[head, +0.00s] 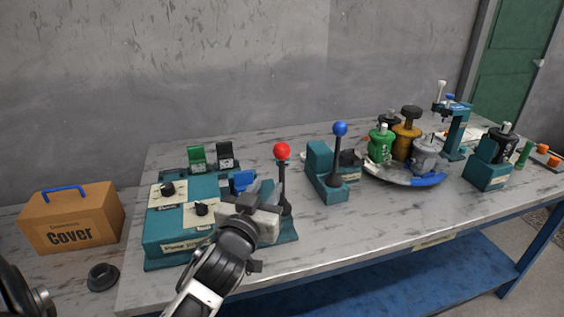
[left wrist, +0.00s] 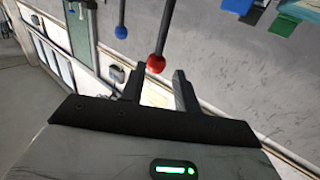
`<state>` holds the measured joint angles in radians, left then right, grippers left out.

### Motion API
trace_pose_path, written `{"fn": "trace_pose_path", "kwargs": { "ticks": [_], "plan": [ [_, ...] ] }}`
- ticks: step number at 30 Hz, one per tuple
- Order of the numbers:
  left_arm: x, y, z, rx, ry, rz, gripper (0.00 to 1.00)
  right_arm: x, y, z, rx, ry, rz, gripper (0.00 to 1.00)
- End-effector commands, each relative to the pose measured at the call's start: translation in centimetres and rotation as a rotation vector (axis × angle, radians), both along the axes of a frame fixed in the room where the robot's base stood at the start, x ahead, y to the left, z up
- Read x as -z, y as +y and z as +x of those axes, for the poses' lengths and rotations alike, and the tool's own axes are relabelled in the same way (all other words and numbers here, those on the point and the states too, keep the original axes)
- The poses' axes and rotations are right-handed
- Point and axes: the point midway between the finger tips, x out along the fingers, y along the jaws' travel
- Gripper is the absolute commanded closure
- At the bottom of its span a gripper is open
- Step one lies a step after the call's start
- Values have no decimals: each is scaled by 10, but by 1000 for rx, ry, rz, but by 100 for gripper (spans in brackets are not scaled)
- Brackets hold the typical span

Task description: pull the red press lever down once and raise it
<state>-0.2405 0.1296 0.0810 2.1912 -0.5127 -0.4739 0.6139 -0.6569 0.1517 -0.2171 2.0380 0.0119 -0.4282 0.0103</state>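The red press lever (head: 282,152) stands upright at the right end of the teal press unit (head: 165,245), a red ball on a dark rod. My left gripper (head: 265,190) is in front of the lever, lower than its ball, and covers part of the unit. In the left wrist view the red ball (left wrist: 155,63) shows just beyond the two fingertips (left wrist: 158,80), in line with the gap between them. The fingers are apart with nothing held. Whether a finger touches the lever cannot be told. My right gripper is not in view.
A blue-knobbed lever (head: 340,130) on a teal base stands to the right. A round tray (head: 385,180) holds several pumps or motors. A teal stand (head: 457,130) is farther right. A Cover box (head: 75,220) and a dark ring (head: 102,277) are left. The front table strip is clear.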

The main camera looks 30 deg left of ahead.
Motion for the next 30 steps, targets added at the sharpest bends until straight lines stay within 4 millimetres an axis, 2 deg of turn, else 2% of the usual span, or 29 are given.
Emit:
{"fn": "trace_pose_path", "kwargs": {
  "ticks": [1, 9, 15, 21, 29, 30],
  "plan": [
    [-3, 3, 12, 0, -2, 4, 68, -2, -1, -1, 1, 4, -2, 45],
    [-2, 19, 68, 1, 1, 3, 68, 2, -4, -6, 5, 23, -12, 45],
    [0, 27, 95, 1, 2, 3, 68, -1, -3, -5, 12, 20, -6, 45],
    [0, 30, 106, 2, 1, 1, 68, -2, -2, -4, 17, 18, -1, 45],
    [1, 30, 107, 2, 2, 1, 68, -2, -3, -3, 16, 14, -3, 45],
    [1, 30, 107, 2, 2, 1, 80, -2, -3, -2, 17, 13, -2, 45]
  ]
}}
